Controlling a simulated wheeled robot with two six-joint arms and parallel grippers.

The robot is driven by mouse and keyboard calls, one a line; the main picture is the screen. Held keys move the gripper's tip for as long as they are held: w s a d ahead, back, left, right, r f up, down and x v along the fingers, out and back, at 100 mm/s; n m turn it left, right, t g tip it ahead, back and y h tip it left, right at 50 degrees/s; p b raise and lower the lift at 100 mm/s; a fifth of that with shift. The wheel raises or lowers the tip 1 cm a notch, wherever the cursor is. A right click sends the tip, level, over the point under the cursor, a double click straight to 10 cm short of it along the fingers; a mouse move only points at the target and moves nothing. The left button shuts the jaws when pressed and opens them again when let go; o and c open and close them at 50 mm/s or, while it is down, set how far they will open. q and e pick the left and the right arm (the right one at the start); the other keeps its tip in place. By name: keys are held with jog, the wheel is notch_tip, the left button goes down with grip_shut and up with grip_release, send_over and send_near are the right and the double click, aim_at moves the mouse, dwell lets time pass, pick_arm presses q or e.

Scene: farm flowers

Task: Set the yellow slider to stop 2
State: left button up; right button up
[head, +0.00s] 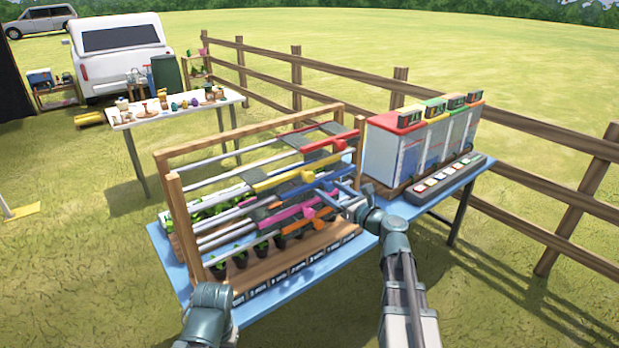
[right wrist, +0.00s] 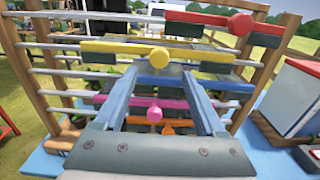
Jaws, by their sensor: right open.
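The yellow slider (head: 283,180) sits on a rail of the wooden rack, with a grey plate at its left end. In the right wrist view its yellow bar and round knob (right wrist: 159,58) face me. My right gripper (head: 333,190) is open in front of the rack. In the right wrist view its two fingers (right wrist: 160,78) spread below and to either side of the yellow knob; I see no clear contact. A blue slider (head: 300,174) lies just below the yellow one, partly hidden by the fingers.
A red slider (head: 325,145) sits above, and pink (head: 290,213) and orange (head: 315,221) ones below. Potted plants stand under the rack on a blue table (head: 285,304), with a row of labels in front. A white cabinet (head: 395,158) stands right of the rack.

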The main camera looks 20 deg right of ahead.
aim_at(311, 178)
jog(key=x, duration=1)
jog(key=shift+w+f, duration=0.1)
jog(key=shift+c, duration=0.2)
grip_shut()
dwell(0.7)
jog(key=shift+a, duration=0.15)
